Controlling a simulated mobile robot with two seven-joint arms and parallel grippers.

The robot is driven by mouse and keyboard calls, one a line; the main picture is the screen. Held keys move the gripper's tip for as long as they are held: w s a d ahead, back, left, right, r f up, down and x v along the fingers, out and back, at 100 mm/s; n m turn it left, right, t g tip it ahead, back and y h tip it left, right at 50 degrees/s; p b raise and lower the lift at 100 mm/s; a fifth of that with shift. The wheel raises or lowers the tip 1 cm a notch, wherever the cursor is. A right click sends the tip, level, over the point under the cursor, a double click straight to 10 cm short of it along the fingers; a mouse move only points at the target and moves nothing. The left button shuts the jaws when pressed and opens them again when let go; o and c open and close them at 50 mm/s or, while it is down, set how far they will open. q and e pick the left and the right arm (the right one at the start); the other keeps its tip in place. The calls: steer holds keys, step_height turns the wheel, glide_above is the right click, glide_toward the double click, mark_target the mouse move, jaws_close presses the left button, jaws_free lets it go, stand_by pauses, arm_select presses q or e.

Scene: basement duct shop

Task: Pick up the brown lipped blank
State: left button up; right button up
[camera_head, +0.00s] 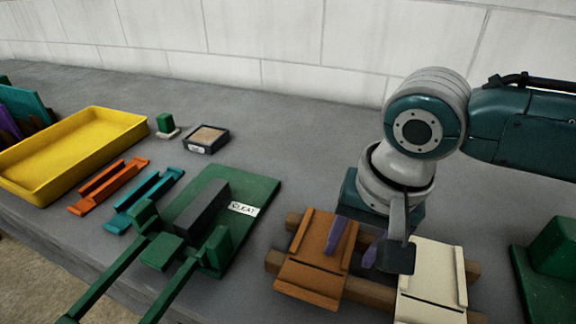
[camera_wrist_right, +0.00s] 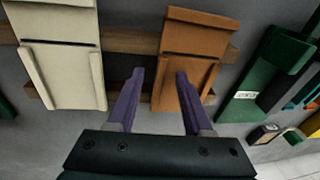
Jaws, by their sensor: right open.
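The brown lipped blank (camera_head: 316,262) lies across two wooden rails, left of a cream lipped blank (camera_head: 432,278). In the right wrist view the brown blank (camera_wrist_right: 197,38) is upper right of centre. My right gripper (camera_head: 354,243) is open, with purple fingers pointing down over the brown blank's right side. In the wrist view, one finger overlaps the brown blank and the other is over the gap between the blanks; its edge lies between the fingertips (camera_wrist_right: 159,76). Nothing is held. I cannot tell the fingers' height above the blank. My left gripper is not in view.
A green fixture labelled CLEAT (camera_head: 262,193), with long handles, stands left of the rails. Beyond it are teal (camera_head: 146,200) and orange (camera_head: 108,186) channels and a yellow tray (camera_head: 125,122). A green block (camera_head: 555,245) stands at right. The bench behind the rails is clear.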

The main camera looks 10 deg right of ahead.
jaws_close()
stand_by(0.3)
stand_by(0.3)
